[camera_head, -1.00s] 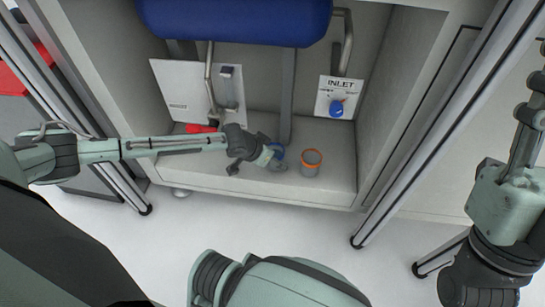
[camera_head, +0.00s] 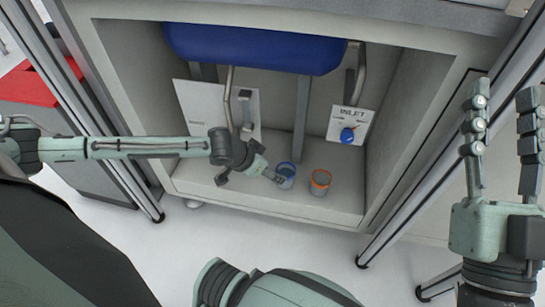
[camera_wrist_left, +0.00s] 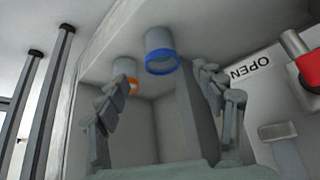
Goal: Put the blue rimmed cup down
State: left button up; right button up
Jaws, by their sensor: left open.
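The blue rimmed cup (camera_head: 286,171) is grey and stands upright on the cabinet floor. It stands left of the orange rimmed cup (camera_head: 320,183), with a small gap. My left gripper (camera_head: 250,180) is open just left of the blue rimmed cup, one finger close beside it. In the left wrist view, which is turned over, the blue rimmed cup (camera_wrist_left: 161,52) shows beyond the spread fingertips of my left gripper (camera_wrist_left: 166,80), apart from them. The orange rimmed cup (camera_wrist_left: 128,75) is partly hidden behind a finger. My right gripper (camera_head: 505,92) is open and empty, outside the cabinet.
A blue tank (camera_head: 255,48) hangs above the cups inside the cabinet. A panel with a blue knob and the word INLET (camera_head: 351,125) is at the back right. A grey upright post (camera_head: 300,118) stands behind the cups. Cabinet floor right of the orange rimmed cup is clear.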

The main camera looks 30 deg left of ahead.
pick_arm(q)
jog(key=s+d+r+m+t+h, duration=0.1)
jog(key=d+r+h, duration=0.2)
jog(key=d+r, duration=0.35)
jog(key=s+d+r+m+t+h, duration=0.1)
jog(key=d+r+h, duration=0.15)
jog(key=d, duration=0.65)
jog(key=s+d+r+m+t+h, duration=0.1)
jog(key=d+r+t+h, duration=0.1)
jog(key=d+r, duration=0.45)
jog(key=s+d+r+t+h, duration=0.1)
jog(key=d+r+t, duration=0.1)
jog(key=r, duration=0.5)
jog(key=s+d+r+t+h, duration=0.1)
jog(key=d+r+t+h, duration=0.15)
jog(key=r, duration=0.35)
jog(key=s+a+r+n+t+y, duration=0.3)
jog(key=a+r+t+y, duration=0.2)
jog(key=r, duration=0.9)
jog(key=a+t, duration=0.3)
jog(key=a, duration=0.2)
jog(key=shift+d+f, duration=0.1)
